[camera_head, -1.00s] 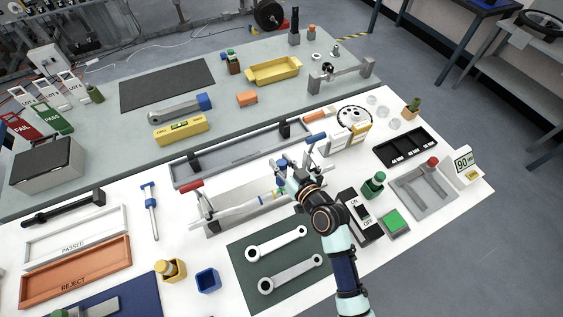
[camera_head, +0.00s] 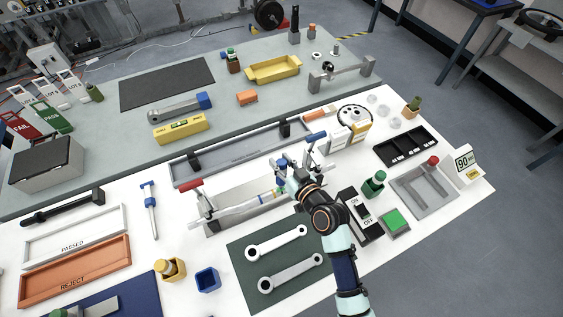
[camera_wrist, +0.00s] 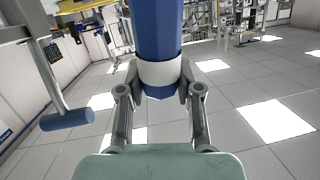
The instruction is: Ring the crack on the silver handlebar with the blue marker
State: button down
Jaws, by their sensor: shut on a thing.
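The silver handlebar (camera_head: 238,214) lies across a grey clamp fixture (camera_head: 240,193) at the middle front of the white table. Small coloured bands show near its right part. My gripper (camera_head: 287,172) is over the right end of the fixture and shut on the blue marker (camera_head: 282,163). In the wrist view the marker (camera_wrist: 160,38), blue with a white band, stands upright between both fingers of my gripper (camera_wrist: 160,88). I cannot make out its tip, the crack or any contact with the bar.
A red clamp handle (camera_head: 190,185) is left of the marker and a blue one (camera_head: 315,137) right of it, close to my gripper. A green mat with two wrenches (camera_head: 240,275) lies in front. A switch box (camera_head: 357,212) stands at the right.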

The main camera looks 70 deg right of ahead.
jog(key=shift+f+b, duration=0.5)
dwell(1.3)
notch_tip(320, 180, up, 7)
jog(key=p, duration=0.6)
jog(key=shift+r, duration=0.15)
dwell(0.5)
